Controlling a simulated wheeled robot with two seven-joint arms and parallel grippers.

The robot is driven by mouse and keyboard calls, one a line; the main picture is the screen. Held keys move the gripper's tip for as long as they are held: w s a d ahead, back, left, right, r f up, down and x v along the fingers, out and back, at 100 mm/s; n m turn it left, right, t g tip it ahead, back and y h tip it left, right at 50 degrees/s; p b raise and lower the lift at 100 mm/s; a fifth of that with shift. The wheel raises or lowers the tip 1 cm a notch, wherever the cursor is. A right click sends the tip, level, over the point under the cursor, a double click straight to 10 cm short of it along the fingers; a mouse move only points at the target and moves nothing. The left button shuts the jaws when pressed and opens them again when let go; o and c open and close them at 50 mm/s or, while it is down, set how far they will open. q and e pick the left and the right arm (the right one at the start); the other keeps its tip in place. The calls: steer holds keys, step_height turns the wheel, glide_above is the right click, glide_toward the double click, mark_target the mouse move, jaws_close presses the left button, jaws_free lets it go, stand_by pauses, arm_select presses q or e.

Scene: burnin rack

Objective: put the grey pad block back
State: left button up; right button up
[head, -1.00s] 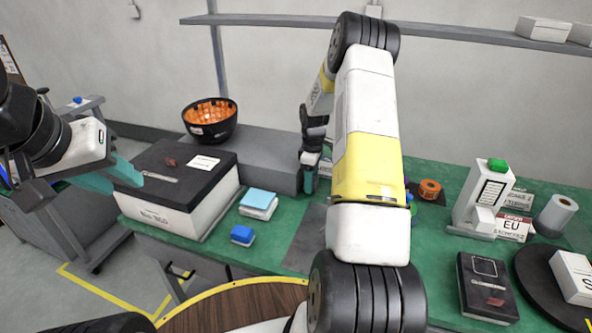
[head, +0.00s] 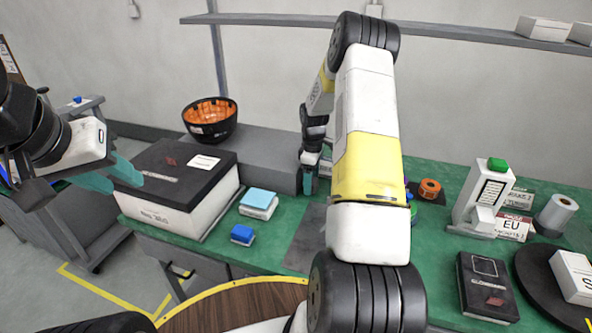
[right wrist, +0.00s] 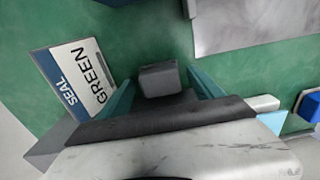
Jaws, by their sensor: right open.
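A small dark grey block (right wrist: 160,80), which looks like the grey pad block, is on the green surface in the right wrist view. It lies between the two teal fingers of my right gripper (right wrist: 160,97), with a gap visible on each side. My right gripper is open. In the head view the right gripper (head: 310,183) is low beside the grey raised platform, and I cannot make out the block there. My left gripper (head: 112,177) is open and empty in front of the large black-lidded white box (head: 165,212).
A GREEN SEAL card (right wrist: 80,82) lies left of the block in the right wrist view. A metallic grey plate (right wrist: 250,22) is at upper right. A black-orange bowl (head: 210,120) stands behind.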

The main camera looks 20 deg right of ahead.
steer(key=s+a+r+m+t, duration=0.1)
steer(key=s+a+r, duration=0.1)
steer(key=r, duration=0.8)
steer(key=s+a+r+m, duration=0.1)
steer(key=a+r, duration=0.1)
steer(key=r, duration=0.8)
steer(key=s+a+r+m+t, duration=0.2)
steer(key=s+a+r, duration=0.3)
steer(key=s+r, duration=0.4)
steer(key=s+a+r+m+t+y, duration=0.1)
steer(key=s+a+r+m, duration=0.1)
steer(key=s, duration=0.7)
steer(key=s+a+r+m+t+y, duration=0.1)
steer(key=s+a+m, duration=0.3)
steer(key=s, duration=0.5)
steer(key=shift+a+r+t, duration=0.45)
steer(key=shift+a+t, duration=0.15)
steer(key=shift+a, duration=0.05)
steer(key=shift+s, duration=0.1)
